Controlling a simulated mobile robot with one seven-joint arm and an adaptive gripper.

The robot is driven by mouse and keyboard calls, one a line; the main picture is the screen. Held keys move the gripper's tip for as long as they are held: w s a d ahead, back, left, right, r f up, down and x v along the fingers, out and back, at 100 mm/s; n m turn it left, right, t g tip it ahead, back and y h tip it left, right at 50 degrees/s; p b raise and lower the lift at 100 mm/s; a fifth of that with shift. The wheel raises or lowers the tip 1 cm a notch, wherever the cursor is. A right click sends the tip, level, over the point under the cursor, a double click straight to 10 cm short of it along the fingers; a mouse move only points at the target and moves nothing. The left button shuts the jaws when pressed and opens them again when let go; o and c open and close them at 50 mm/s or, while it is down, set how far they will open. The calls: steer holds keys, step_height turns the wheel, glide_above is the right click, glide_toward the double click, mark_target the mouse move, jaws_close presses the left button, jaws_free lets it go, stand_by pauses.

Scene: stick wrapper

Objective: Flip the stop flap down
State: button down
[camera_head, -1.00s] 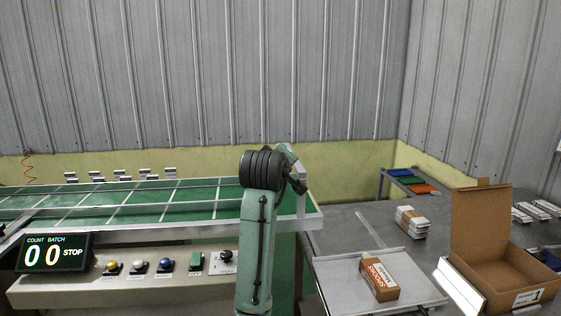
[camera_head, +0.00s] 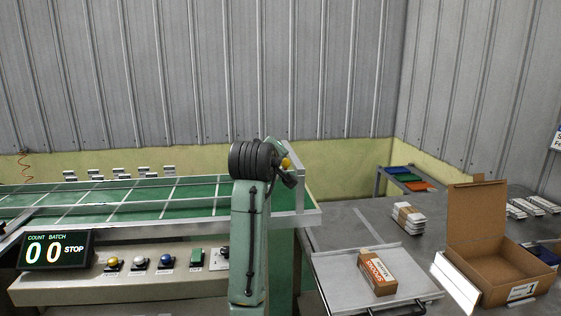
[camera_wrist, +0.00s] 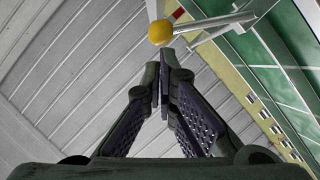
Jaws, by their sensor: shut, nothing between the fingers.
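The stop flap appears to be the pale metal piece with a red part (camera_wrist: 178,14) at the top of the wrist view; its exact shape is hard to make out. A round yellow knob (camera_wrist: 160,33) is by it, and also shows in the head view (camera_head: 286,163) at the right end of the green conveyor. My gripper (camera_wrist: 162,62) is shut and empty, its fingertips pointing at the knob and appearing just short of it. Whether they touch cannot be told. In the head view my arm hides most of the flap area.
The green conveyor (camera_head: 130,203) has metal rails. In front is a panel with buttons (camera_head: 165,262) and a display (camera_head: 55,250) reading 00 STOP. To the right, a steel table carries a tray (camera_head: 335,283) with a brown box (camera_head: 377,272) and an open carton (camera_head: 497,266).

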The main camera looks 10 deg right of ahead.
steer(key=b+v, duration=0.3)
steer(key=v, duration=0.8)
steer(key=shift+a+b, duration=0.35)
steer(key=shift+s+r, duration=0.1)
steer(key=shift+r, duration=0.05)
